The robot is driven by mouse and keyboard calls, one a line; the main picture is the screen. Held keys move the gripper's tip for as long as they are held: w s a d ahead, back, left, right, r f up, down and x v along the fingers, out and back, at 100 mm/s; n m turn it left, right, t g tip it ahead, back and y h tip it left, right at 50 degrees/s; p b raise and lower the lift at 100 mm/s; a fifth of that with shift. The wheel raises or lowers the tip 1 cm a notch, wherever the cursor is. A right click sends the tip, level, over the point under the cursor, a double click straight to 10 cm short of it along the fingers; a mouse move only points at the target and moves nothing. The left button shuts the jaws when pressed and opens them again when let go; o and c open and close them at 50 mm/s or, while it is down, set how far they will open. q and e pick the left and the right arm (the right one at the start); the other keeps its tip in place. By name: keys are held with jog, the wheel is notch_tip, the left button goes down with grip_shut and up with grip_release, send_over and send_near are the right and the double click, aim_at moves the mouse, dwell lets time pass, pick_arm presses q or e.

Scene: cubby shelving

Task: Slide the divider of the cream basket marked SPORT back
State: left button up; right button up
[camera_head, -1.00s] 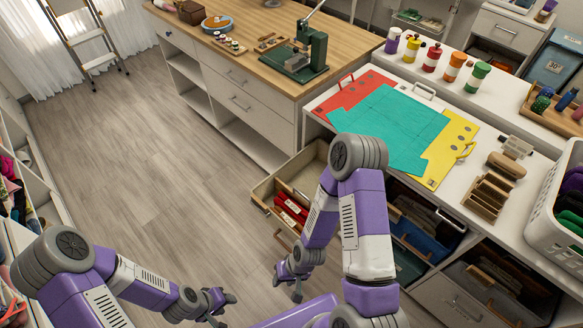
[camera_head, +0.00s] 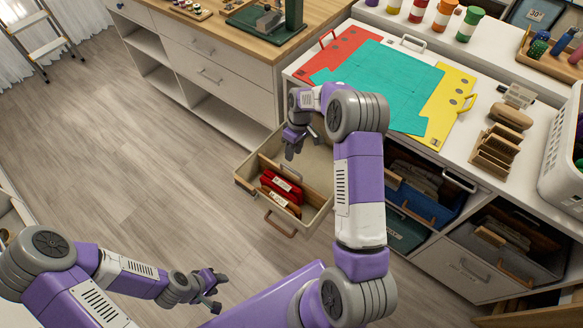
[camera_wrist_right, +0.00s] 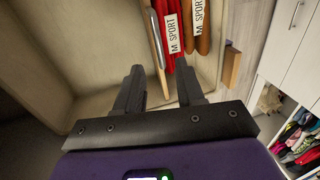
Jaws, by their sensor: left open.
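The cream basket (camera_head: 318,212) is pulled out below the counter in the head view. It holds red and brown folders (camera_head: 284,188); their tags read "M SPORT" in the right wrist view (camera_wrist_right: 172,35). A thin wooden divider (camera_head: 268,163) stands upright behind the folders and shows edge-on in the wrist view (camera_wrist_right: 156,45). My right gripper (camera_head: 297,146) is above the empty rear part of the basket, its open fingers pointing down at the divider in the wrist view (camera_wrist_right: 160,78). I see no contact. My left gripper (camera_head: 216,289) is open and empty above the floor, left of the basket.
A counter with red, teal and yellow sheets (camera_head: 385,85) overhangs the basket's back. A blue basket (camera_head: 425,195) and a grey basket (camera_head: 500,260) sit in cubbies to the right. A wood-topped cabinet (camera_head: 215,75) stands behind left.

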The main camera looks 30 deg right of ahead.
jog(key=f, duration=0.2)
jog(key=f+b, duration=0.1)
jog(key=f, duration=0.1)
jog(key=a+f+b, duration=0.1)
jog(key=f, duration=0.2)
jog(key=shift+s, duration=0.25)
pick_arm(q)
notch_tip(320, 180, down, 2)
jog(key=shift+f, duration=0.2)
pick_arm(e)
jog(key=shift+c, duration=0.5)
grip_shut()
